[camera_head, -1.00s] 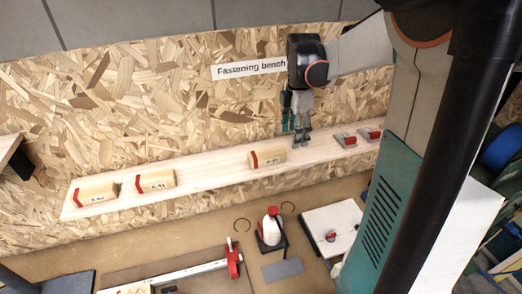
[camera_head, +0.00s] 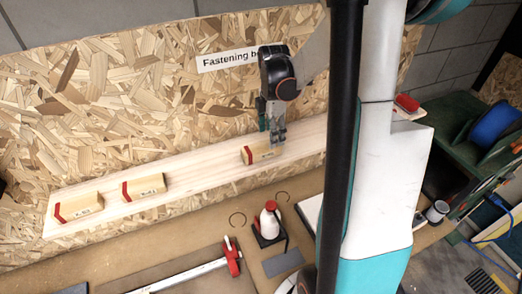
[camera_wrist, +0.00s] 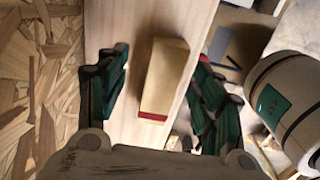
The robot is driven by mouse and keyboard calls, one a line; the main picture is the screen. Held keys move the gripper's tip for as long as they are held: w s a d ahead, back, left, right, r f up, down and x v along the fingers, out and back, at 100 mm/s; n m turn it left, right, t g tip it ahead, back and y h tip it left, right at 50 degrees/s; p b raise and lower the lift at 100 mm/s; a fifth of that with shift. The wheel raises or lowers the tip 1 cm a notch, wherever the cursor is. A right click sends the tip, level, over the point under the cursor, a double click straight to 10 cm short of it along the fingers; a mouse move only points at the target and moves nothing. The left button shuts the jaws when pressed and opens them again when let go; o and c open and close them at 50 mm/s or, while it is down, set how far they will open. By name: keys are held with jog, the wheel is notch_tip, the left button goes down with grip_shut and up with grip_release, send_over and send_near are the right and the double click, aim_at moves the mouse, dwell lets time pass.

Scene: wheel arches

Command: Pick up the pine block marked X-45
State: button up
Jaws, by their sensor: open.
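Three pine blocks with red bands lie on the pale wooden shelf (camera_head: 205,178): a left block (camera_head: 80,207), a middle block (camera_head: 145,187) and a right block (camera_head: 264,151). Their dark markings are too small to read surely, so I cannot tell which is X-45. My gripper (camera_head: 278,138) points down at the right block, by its right end. In the wrist view my gripper (camera_wrist: 157,88) is open, with the right block (camera_wrist: 168,66) showing between its two fingers. The fingers look apart from the block, and nothing is held.
An OSB panel (camera_head: 110,100) with a "Fastening bench" sign (camera_head: 225,58) rises behind the shelf. Below it, the bench holds a white bottle with a red cap (camera_head: 270,221), a grey plate (camera_head: 283,262) and a red-ended clamp (camera_head: 232,257). The shelf between the middle and right blocks is clear.

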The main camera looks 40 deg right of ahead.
jog(key=shift+s+a+f+p, duration=0.1)
jog(key=shift+s+f+p, duration=0.1)
jog(key=shift+f, duration=0.75)
jog(key=shift+s+a+f+p, duration=0.1)
jog(key=shift+f+p, duration=0.15)
jog(key=shift+f, duration=0.65)
jog(key=shift+s+f+p, duration=0.1)
jog(key=shift+f+p, duration=0.1)
jog(key=shift+f, duration=0.75)
jog(key=c, duration=1.2)
